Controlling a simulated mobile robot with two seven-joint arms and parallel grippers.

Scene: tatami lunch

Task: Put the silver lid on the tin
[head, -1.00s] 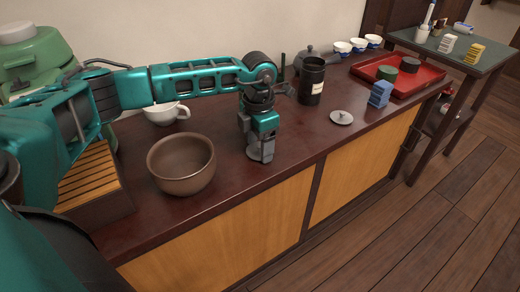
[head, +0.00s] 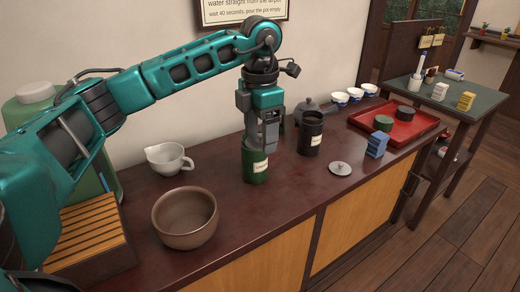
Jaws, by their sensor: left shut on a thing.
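A dark green tin (head: 256,167) with a pale label stands upright on the dark red-brown counter in the head view. My left gripper (head: 268,143) is directly over it, pointing down. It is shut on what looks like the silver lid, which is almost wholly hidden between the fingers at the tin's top. I cannot tell whether that lid touches the rim. Another silvery round lid (head: 341,169) with a knob lies flat on the counter to the right. A black, open-topped tin (head: 311,135) with a label stands between them, further back. My right gripper is not in view.
A brown bowl (head: 185,218) and a white pouring cup (head: 168,159) stand to the left. A dark teapot (head: 309,108) is behind the black tin. A blue block (head: 376,145) and a red tray (head: 428,126) are to the right. The counter's front middle is clear.

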